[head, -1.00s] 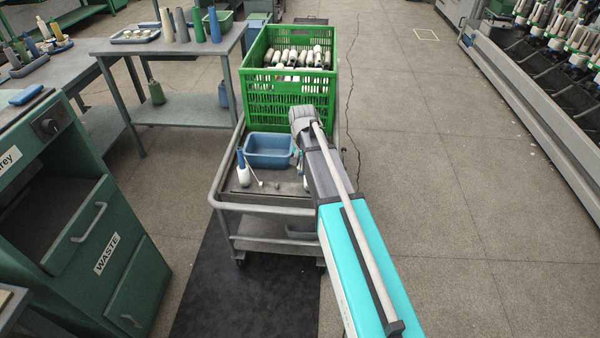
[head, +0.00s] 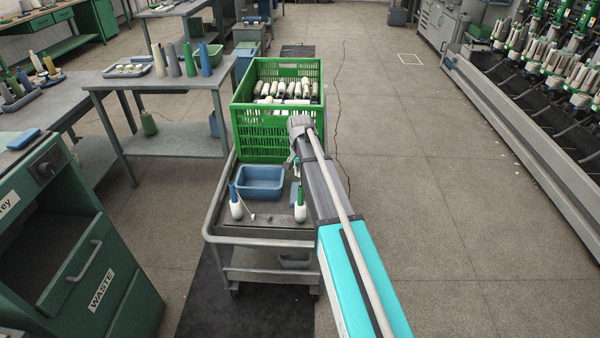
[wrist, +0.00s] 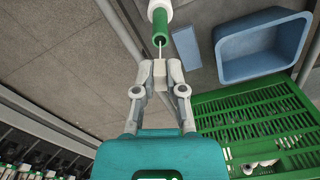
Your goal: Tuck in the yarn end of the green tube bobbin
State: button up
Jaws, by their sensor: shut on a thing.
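The green tube bobbin (head: 300,208), a green tube with white yarn at its lower part, stands upright on the cart (head: 218,190). In the wrist view its green tube (wrist: 160,22) is just beyond my fingertips, with the white winding cut off by the top edge. A thin pale yarn end (wrist: 160,49) runs from the tube to between my fingertips. My gripper (wrist: 160,72) is shut on that yarn end, apart from the tube.
A blue tube bobbin (head: 236,205) stands to the left on the cart. Behind are a blue bin (head: 260,196) and a green crate (head: 247,147) of bobbins. In the wrist view the bin (wrist: 265,72) and crate (wrist: 205,118) lie to the right. Open floor lies right of the cart.

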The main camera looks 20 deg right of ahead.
aim_at(300, 187)
jog(key=shift+f, duration=0.15)
jog(key=shift+f+b, duration=1.75)
jog(key=shift+b, duration=0.15)
jog(key=shift+f+b, duration=0.5)
dwell(0.7)
dwell(0.3)
jog(key=o, duration=0.7)
jog(key=shift+o, duration=0.4)
jog(key=o, duration=0.5)
jog(key=shift+c, duration=0.2)
jog(key=shift+r, duration=0.1)
